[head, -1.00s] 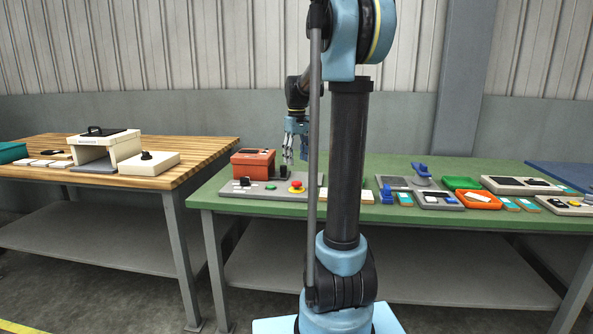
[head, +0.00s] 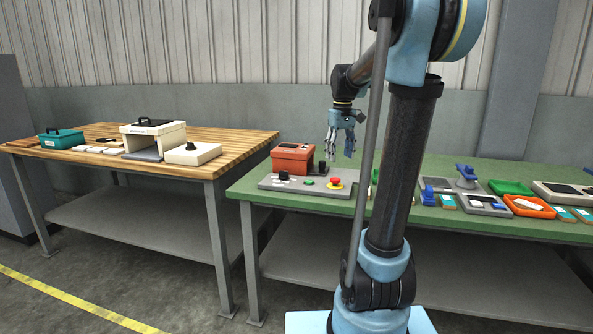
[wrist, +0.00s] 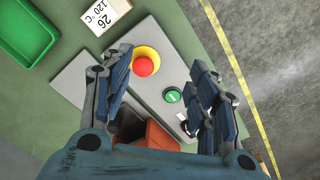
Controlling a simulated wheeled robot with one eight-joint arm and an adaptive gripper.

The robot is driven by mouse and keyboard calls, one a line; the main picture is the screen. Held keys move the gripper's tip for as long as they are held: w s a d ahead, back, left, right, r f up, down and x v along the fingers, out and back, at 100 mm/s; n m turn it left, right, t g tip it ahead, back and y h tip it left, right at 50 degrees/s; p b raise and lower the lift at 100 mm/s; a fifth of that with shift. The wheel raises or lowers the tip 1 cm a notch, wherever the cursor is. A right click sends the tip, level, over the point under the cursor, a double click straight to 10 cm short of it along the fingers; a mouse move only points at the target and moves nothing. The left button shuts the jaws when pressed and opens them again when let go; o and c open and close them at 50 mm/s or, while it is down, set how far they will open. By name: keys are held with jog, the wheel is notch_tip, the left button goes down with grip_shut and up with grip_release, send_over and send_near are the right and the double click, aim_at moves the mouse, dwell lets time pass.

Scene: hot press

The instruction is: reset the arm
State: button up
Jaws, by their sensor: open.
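My gripper (head: 341,142) hangs pointing down above the green table (head: 236,189), just right of the red-orange press (head: 292,158). In the wrist view its fingers are spread apart with nothing between them (wrist: 163,108). Below them, a grey control panel (head: 270,183) carries a red emergency button on a yellow ring (head: 336,184) and a green button (head: 309,182). Both buttons also show in the wrist view, the red one (wrist: 144,66) and the green one (wrist: 173,96). The fingers appear clear of the panel. My arm hides part of the green table.
A wooden table (head: 235,150) at left holds a cream box-like machine (head: 153,131) and a teal case (head: 61,139). Right of my arm, the green table holds an orange tray (head: 530,211), a green tray (head: 511,187) and blue fixtures (head: 467,172). A floor gap separates the tables.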

jog(key=s+f+m, duration=0.1)
jog(key=s+f, duration=0.5)
jog(key=s, duration=0.3)
jog(key=s+f+m+t, duration=0.1)
jog(key=s+f+m, duration=0.1)
jog(key=s+f, duration=0.5)
jog(key=s+f+m, duration=0.1)
jog(key=s+f, duration=0.6)
jog(key=s, duration=0.6)
jog(key=shift+t, duration=0.4)
jog(key=shift+d, duration=0.1)
